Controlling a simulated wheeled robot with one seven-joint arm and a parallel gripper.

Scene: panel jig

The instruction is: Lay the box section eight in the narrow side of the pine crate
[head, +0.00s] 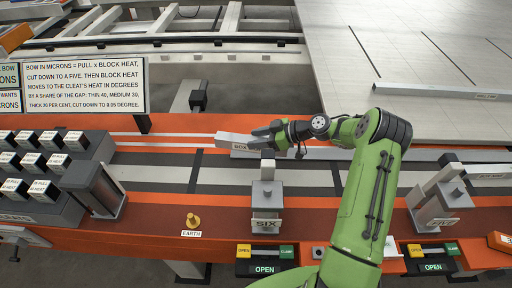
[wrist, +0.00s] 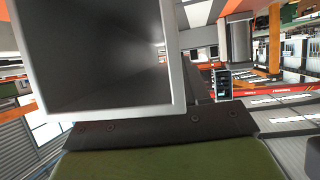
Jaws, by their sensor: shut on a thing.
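The box section (head: 234,142) is a pale grey square tube with a partly covered label starting "BOX". My gripper (head: 264,136) is shut on it near its right part and holds it over the orange bench, close to a pale rail. In the wrist view the open end of the box section (wrist: 178,70) fills the upper left, with a light rim and dark hollow inside. The number on its label cannot be read. I cannot make out the pine crate in either view.
The orange bench (head: 150,228) carries a post marked SIX (head: 267,196), another marked FIVE (head: 438,203), a brass EARTH knob (head: 193,220) and several labelled blocks (head: 40,165). A text sign (head: 86,87) stands at the left. A wide pale panel (head: 400,55) lies behind.

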